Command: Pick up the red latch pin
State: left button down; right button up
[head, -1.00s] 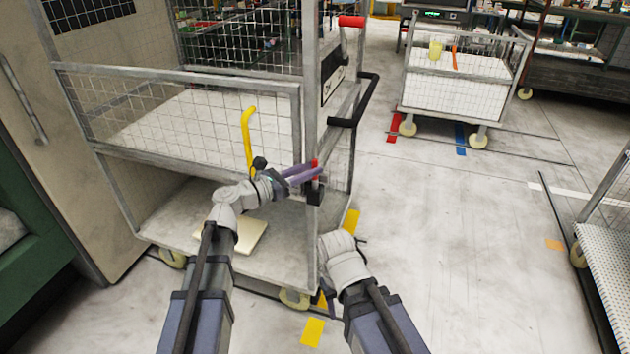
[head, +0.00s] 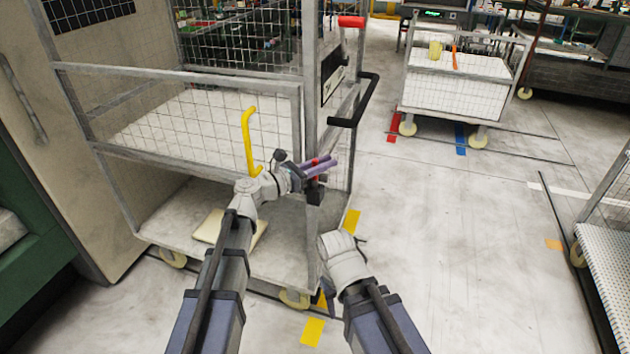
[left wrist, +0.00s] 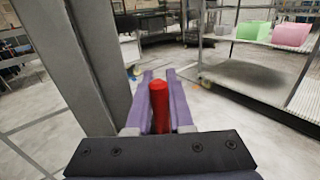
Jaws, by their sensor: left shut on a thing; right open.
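The red latch pin (left wrist: 159,106) stands between the two purple fingers of my left gripper (left wrist: 160,78) in the left wrist view. In the head view, my left gripper (head: 322,165) is at the cage cart's front right corner post, shut on the pin. Only a little red of the pin (head: 316,162) shows there between the fingers. A black latch block (head: 315,190) sits just below. I cannot tell whether the pin is still seated in it.

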pick_arm(q)
jog(key=shift+r, duration=0.1)
dwell(0.6)
notch_tip(320, 180, up, 7)
jog(key=p, duration=0.8)
jog(key=v, duration=1.8)
jog(key=shift+b, duration=0.45)
